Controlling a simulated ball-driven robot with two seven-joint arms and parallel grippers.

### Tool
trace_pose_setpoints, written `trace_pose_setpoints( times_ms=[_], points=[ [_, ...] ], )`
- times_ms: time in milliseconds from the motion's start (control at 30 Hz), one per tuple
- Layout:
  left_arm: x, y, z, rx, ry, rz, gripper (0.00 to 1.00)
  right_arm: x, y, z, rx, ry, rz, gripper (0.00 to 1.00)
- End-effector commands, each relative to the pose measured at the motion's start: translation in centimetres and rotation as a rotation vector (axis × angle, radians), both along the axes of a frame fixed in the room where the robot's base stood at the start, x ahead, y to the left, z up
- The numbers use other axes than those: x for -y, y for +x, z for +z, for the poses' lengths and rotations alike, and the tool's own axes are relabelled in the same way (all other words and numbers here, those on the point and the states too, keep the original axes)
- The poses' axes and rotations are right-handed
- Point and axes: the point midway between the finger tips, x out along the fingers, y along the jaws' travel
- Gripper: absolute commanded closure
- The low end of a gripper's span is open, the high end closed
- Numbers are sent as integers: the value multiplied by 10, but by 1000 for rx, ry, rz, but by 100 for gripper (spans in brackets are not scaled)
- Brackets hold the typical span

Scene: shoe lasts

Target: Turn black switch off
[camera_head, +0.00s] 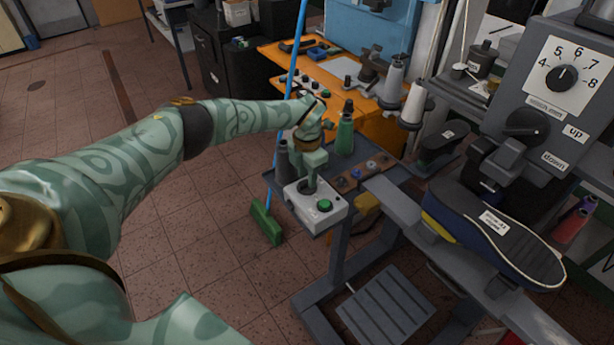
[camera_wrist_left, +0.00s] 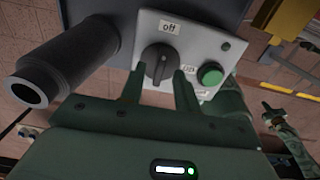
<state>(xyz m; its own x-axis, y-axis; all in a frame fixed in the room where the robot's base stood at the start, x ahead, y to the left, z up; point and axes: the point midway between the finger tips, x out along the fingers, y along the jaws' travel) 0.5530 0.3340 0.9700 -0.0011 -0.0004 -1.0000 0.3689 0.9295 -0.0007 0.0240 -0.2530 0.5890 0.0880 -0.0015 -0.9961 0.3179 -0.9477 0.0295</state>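The black switch (camera_wrist_left: 158,64) is a round rotary knob with a raised grip bar on a light grey control box (camera_head: 331,211). An "off" label (camera_wrist_left: 170,27) sits above it in the left wrist view, and an "on" label (camera_wrist_left: 188,70) sits to its right. My left gripper (camera_wrist_left: 160,84) is at the knob with one finger on each side of the bar. A gap shows between fingers and bar, and contact is unclear. In the head view my left gripper (camera_head: 308,186) points down at the box and partly hides the knob.
A green button (camera_head: 324,205) is beside the knob. A grey machine (camera_head: 545,95) with a shoe last (camera_head: 495,235) is at right. Open floor (camera_head: 190,240) lies left of the box.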

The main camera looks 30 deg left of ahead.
Motion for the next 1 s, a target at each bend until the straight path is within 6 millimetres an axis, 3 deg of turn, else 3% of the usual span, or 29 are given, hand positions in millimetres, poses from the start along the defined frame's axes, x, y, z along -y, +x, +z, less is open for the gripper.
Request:
trace_pose_setpoints(
  times_ms=[300,500,700,1000],
  points=[
    [-1,2,88,7,1,1,68,0,3,17,6,0,0,100],
    [-1,1,129,5,1,1,68,-1,3,21,7,0,-1,100],
    [-1,1,147,3,1,3,68,-1,3,21,8,2,-1,100],
    [-1,1,149,2,0,2,68,-2,3,21,8,3,-1,100]
  ],
)
